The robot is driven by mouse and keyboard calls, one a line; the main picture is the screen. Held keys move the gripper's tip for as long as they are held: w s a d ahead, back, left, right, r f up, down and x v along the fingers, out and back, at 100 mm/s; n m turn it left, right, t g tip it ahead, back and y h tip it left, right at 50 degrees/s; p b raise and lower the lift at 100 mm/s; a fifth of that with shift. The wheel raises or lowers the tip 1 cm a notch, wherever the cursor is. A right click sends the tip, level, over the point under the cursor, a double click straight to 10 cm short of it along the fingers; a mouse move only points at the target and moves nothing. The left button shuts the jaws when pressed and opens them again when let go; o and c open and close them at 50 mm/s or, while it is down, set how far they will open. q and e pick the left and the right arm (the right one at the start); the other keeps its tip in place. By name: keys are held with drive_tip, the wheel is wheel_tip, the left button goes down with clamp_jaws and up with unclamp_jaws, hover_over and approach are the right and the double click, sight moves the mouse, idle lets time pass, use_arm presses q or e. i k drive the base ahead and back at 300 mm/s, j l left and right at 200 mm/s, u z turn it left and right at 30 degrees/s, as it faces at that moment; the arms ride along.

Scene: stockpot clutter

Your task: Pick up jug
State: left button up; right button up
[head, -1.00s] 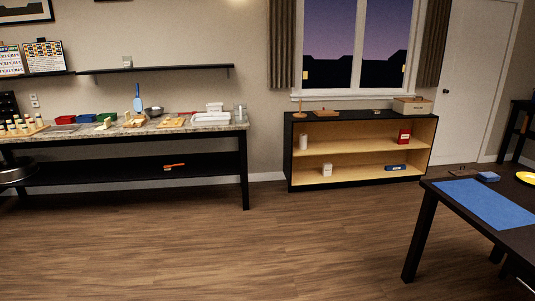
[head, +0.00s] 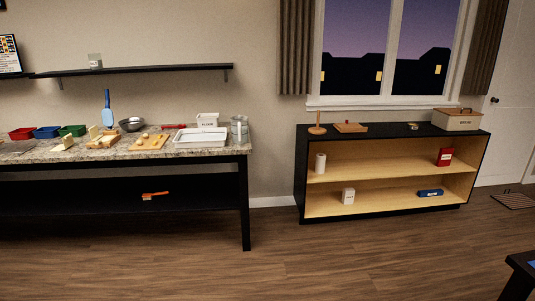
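A clear greyish vessel (head: 239,128) that looks like the jug stands upright at the right end of the granite-topped counter (head: 215,152), by the back wall. It is small in the head view, so its handle and spout cannot be made out.
The counter also holds a metal bowl (head: 132,125), a cutting board (head: 150,142) and coloured bins (head: 47,132). A low shelf unit (head: 390,137) stands to the right under the window. Open wooden floor (head: 330,255) lies in front.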

sight(239, 123)
drive_tip(key=i, duration=1.9)
